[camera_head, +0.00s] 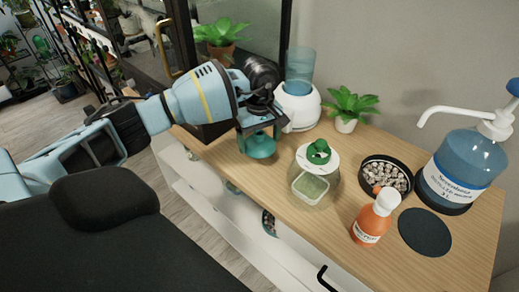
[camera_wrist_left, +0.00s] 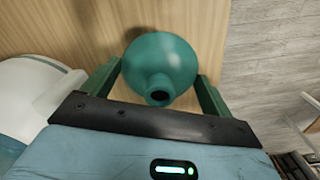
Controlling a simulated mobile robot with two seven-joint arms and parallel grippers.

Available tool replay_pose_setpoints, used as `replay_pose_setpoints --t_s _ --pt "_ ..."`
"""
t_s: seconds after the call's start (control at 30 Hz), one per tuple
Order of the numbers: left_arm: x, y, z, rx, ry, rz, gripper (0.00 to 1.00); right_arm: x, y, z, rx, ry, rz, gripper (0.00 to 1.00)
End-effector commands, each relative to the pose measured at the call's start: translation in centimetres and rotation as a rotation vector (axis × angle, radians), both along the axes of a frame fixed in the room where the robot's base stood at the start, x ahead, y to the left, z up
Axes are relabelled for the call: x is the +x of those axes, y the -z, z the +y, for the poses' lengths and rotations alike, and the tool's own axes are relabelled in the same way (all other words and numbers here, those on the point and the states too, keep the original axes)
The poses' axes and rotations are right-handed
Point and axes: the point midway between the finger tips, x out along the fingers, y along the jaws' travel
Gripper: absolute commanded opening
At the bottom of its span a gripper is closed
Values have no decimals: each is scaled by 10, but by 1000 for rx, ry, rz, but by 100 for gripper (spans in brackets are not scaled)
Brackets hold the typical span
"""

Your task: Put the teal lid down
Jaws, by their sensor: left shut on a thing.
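The teal lid (camera_head: 259,146) is a rounded dome with a narrow knob. My left gripper (camera_head: 258,132) is shut on it, above the left part of the wooden top. In the left wrist view the lid (camera_wrist_left: 170,62) sits between the two green fingers of the left gripper (camera_wrist_left: 158,80), its knob and dark hole towards the camera. The lid is at or very close to the wood; whether it touches cannot be told. My right gripper is not in view.
A white device with a blue container (camera_head: 300,105) stands just behind the lid. To the right are a glass jar with a green-knobbed top (camera_head: 316,172), a potted plant (camera_head: 347,124), a pebble dish (camera_head: 412,176), an orange bottle (camera_head: 371,224), a dark round mat (camera_head: 425,232) and a large water bottle (camera_head: 462,165).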

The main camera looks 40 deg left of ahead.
Motion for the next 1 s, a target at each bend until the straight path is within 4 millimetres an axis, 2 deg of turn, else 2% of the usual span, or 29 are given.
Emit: replay_pose_setpoints --t_s 0.27,0.57,0.93,0.97,1.0 --pt "0 8 0 0 1 0 64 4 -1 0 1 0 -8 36" --pt "0 41 0 0 1 1 64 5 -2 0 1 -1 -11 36" --pt "0 46 0 0 1 1 64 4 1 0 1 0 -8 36" --pt "0 45 0 1 2 0 90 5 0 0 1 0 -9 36" --pt "0 44 0 1 1 0 95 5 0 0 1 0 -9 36"
